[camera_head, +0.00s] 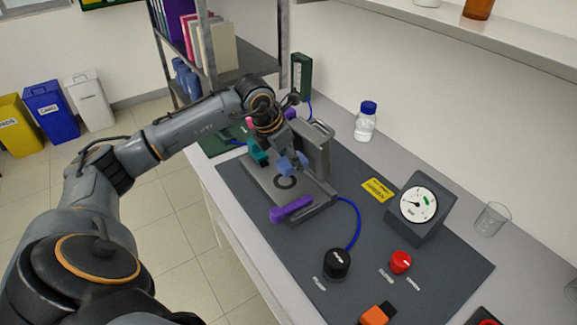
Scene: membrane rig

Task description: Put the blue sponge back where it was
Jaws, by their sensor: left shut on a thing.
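My left gripper (288,152) reaches in from the left and points down over the grey membrane rig (318,195). It is shut on the light blue sponge (293,165), which is partly hidden by the fingers. The sponge is over the rig's flat plate, just behind a dark ring (286,183); I cannot tell whether it touches the plate. My right gripper is not in view.
A purple handle (291,208) lies at the rig's front edge, with a teal one (258,153) at its left. A gauge (418,205), black knob (337,263), red knob (400,262) and glass beaker (491,219) stand to the right. A blue-capped bottle (365,122) stands behind.

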